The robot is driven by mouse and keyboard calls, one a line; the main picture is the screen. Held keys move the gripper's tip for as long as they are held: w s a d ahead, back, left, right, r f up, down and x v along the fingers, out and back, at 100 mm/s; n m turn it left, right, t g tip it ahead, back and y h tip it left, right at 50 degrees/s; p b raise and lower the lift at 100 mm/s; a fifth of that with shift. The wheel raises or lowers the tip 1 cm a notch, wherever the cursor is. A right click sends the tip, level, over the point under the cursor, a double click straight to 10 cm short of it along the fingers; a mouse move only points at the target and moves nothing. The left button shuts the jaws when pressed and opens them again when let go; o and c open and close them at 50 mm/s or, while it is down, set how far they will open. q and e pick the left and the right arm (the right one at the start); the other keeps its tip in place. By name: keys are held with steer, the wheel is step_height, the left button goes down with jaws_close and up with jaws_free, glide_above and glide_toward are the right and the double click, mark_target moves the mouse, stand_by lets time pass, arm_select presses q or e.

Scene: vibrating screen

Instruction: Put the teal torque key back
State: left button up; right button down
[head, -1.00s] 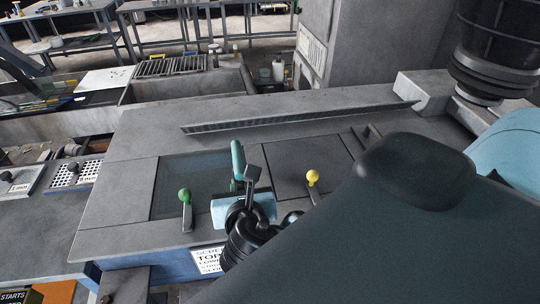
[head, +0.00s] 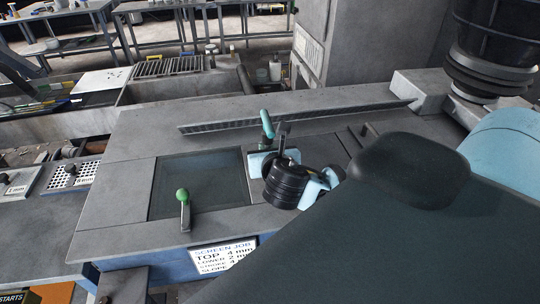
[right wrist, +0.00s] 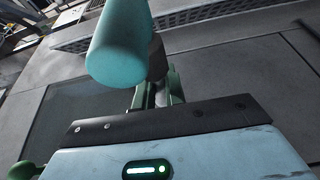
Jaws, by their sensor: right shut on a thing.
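The teal torque key (head: 267,124) is held in my right gripper (head: 281,133), over the far part of the machine's grey top. Its teal handle sticks up past the jaws, leaning a little to the left in the head view. In the right wrist view the round teal handle (right wrist: 118,50) stands large above the gripper body, with a dark shaft beside it between the jaws (right wrist: 160,88). The key's lower end is hidden, and I cannot tell whether it touches the deck. My left gripper is out of view.
A green-knobbed lever (head: 183,205) stands at the front edge of the dark screen window (head: 200,178). A long slotted strip (head: 300,117) crosses the back of the deck. A label (head: 224,255) is on the front face. My right arm hides the deck's right side.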

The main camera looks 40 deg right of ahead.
steer(key=shift+w+d, duration=0.15)
steer(key=shift+d, duration=0.2)
steer(key=f, duration=0.3)
steer(key=shift+w+d, duration=0.2)
steer(key=shift+d, duration=0.2)
steer(key=shift+a+f, duration=0.1)
steer(key=shift+f, duration=0.2)
steer(key=c, duration=1.5)
jaws_free()
steer(key=shift+f, duration=0.15)
steer(key=shift+o, duration=0.2)
